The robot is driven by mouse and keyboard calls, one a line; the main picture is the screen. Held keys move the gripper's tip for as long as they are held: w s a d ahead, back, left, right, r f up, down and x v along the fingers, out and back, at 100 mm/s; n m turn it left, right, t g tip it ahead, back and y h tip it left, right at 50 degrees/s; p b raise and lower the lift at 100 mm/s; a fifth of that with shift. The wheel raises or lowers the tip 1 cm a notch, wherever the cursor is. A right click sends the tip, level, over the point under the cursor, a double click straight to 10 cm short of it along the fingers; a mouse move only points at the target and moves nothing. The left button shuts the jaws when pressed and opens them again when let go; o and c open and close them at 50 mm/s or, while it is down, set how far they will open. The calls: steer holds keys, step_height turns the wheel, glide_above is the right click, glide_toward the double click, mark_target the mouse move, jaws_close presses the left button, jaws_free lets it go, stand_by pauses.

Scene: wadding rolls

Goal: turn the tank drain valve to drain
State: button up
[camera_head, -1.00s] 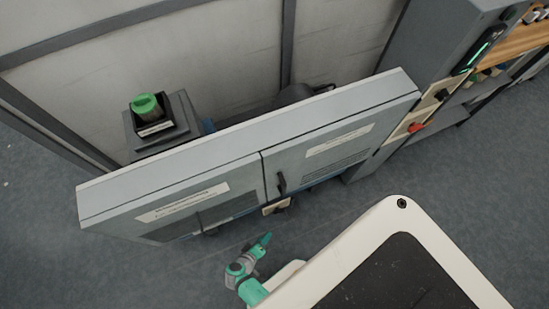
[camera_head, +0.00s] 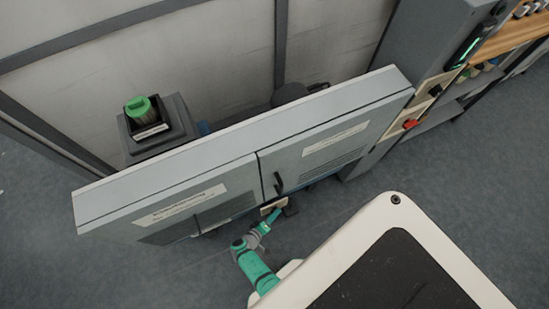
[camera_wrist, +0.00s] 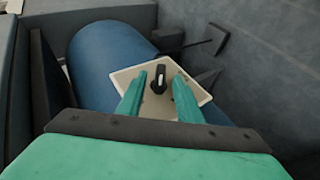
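A black knob (camera_wrist: 160,78) with a white mark sits on a cream plate (camera_wrist: 196,88) in front of a blue tank (camera_wrist: 105,58) in the wrist view. The white mark runs roughly up and down in that view. The plate also shows in the head view (camera_head: 270,207), low under the cabinet doors. My gripper (camera_wrist: 162,84) is open, with one green finger on each side of the knob in the picture. I see gaps between fingers and knob; whether the tips reach its depth I cannot tell. In the head view my gripper (camera_head: 267,222) is just below the plate.
A grey cabinet (camera_head: 235,160) with two doors and a black handle (camera_head: 279,183) stands above the gripper. A green-capped container (camera_head: 140,108) is behind it. A grey unit with a red knob (camera_head: 410,124) stands at right. Open floor lies at lower left.

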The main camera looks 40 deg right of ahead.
steer(key=shift+x, duration=0.8)
jaws_close()
